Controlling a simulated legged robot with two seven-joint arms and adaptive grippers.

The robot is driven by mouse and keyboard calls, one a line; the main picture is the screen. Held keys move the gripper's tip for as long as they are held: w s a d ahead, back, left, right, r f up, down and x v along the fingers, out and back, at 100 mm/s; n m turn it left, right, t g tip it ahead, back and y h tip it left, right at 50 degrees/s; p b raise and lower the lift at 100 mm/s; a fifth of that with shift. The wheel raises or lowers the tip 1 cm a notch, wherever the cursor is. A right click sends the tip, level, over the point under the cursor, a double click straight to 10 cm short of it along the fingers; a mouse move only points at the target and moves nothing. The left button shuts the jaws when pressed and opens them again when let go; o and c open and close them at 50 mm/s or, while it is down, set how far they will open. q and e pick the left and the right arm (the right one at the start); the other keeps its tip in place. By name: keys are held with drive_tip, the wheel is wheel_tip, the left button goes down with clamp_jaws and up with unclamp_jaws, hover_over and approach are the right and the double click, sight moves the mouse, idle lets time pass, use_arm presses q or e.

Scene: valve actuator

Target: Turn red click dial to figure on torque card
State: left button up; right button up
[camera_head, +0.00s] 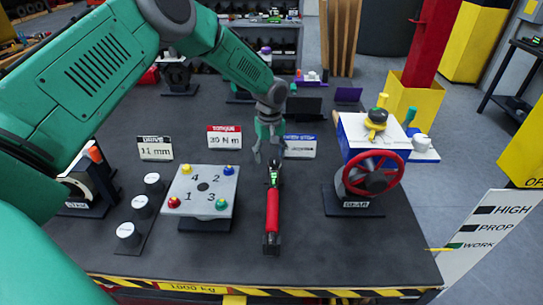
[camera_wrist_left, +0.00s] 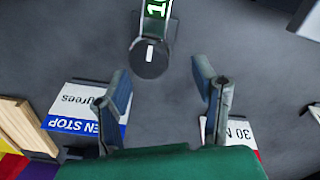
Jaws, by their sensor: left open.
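The torque card (camera_head: 224,137), red-topped and reading 30 N m, stands at the table's middle; part of it shows in the wrist view (camera_wrist_left: 237,131). A wrench-like tool with a red grip (camera_head: 272,210) and a green-lit display (camera_head: 274,177) stands in front of my left gripper (camera_head: 268,152). In the wrist view the display (camera_wrist_left: 156,9) is cut off by the top edge, and a round dark end with a white mark (camera_wrist_left: 150,58) lies beyond my open fingers (camera_wrist_left: 166,92). Nothing is between them. I cannot tell a separate red dial from the grip. My right gripper is not in view.
A plate with numbered coloured knobs (camera_head: 203,189) stands left of the tool. A red handwheel (camera_head: 372,174) on a gear unit stands right. A white card (camera_head: 155,148) reads 11 mm; a blue card (camera_head: 301,147) stands behind the gripper. Black-yellow tape marks the front edge.

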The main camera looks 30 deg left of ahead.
use_arm(q)
drive_tip(key=shift+d+f, duration=0.1)
drive_tip(key=shift+f, duration=0.3)
drive_tip(key=shift+d+f, duration=0.15)
drive_tip(key=shift+d, duration=1.1)
drive_tip(key=shift+r, duration=0.2)
drive_tip(key=c, duration=1)
drive_tip(key=shift+s+a, duration=0.15)
drive_tip(key=shift+a, duration=0.15)
drive_tip(key=shift+c, duration=0.6)
drive_tip(key=shift+a, duration=0.3)
drive_tip(key=shift+a+f, duration=0.15)
drive_tip(key=shift+a, duration=0.1)
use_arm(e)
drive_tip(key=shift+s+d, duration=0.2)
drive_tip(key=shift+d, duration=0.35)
